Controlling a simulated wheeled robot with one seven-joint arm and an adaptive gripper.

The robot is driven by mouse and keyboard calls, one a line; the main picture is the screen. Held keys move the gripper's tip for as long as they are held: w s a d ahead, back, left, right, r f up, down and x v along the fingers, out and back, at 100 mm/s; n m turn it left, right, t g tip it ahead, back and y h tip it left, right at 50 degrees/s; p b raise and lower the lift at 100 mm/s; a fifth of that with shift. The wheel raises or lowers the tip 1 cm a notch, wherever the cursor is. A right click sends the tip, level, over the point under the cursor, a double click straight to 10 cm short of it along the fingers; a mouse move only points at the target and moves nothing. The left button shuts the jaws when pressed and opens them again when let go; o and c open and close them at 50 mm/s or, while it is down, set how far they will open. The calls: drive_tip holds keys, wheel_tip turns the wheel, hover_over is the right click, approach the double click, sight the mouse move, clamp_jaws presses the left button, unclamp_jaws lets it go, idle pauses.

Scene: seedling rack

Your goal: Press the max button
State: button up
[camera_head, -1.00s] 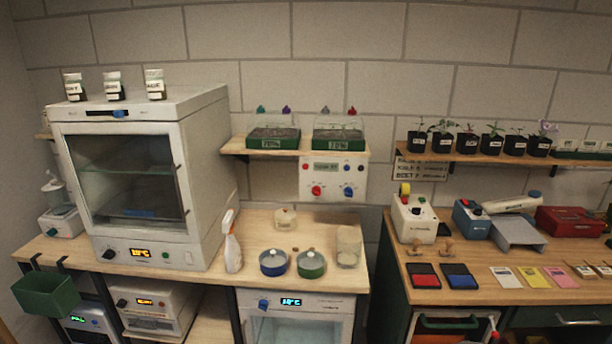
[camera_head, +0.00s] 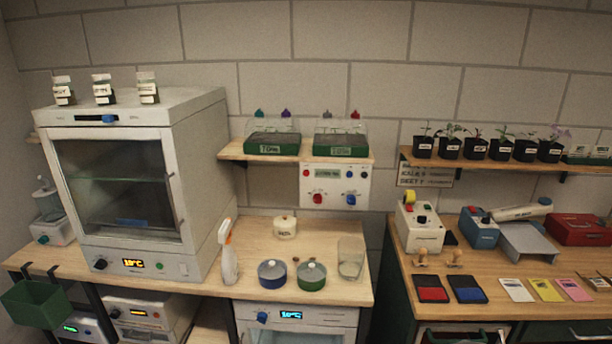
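A white control panel (camera_head: 335,187) is mounted on the wall under the small shelf. It has a small display, a large red knob or button (camera_head: 319,198), a blue one (camera_head: 350,199) and smaller red and blue ones above. A white incubator-like cabinet (camera_head: 130,190) stands on the left bench with a lit display, a black knob and a green button (camera_head: 159,266). A lower appliance (camera_head: 296,318) under the bench also has a lit display and a blue knob. I cannot read which control is labelled max. My gripper is not in view.
A spray bottle (camera_head: 228,258), a blue pot (camera_head: 272,273), a green pot (camera_head: 311,275), a lidded jar (camera_head: 285,227) and a glass beaker (camera_head: 351,258) stand on the left bench. The right bench (camera_head: 450,262) holds devices, ink pads and cards. A gap separates the benches.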

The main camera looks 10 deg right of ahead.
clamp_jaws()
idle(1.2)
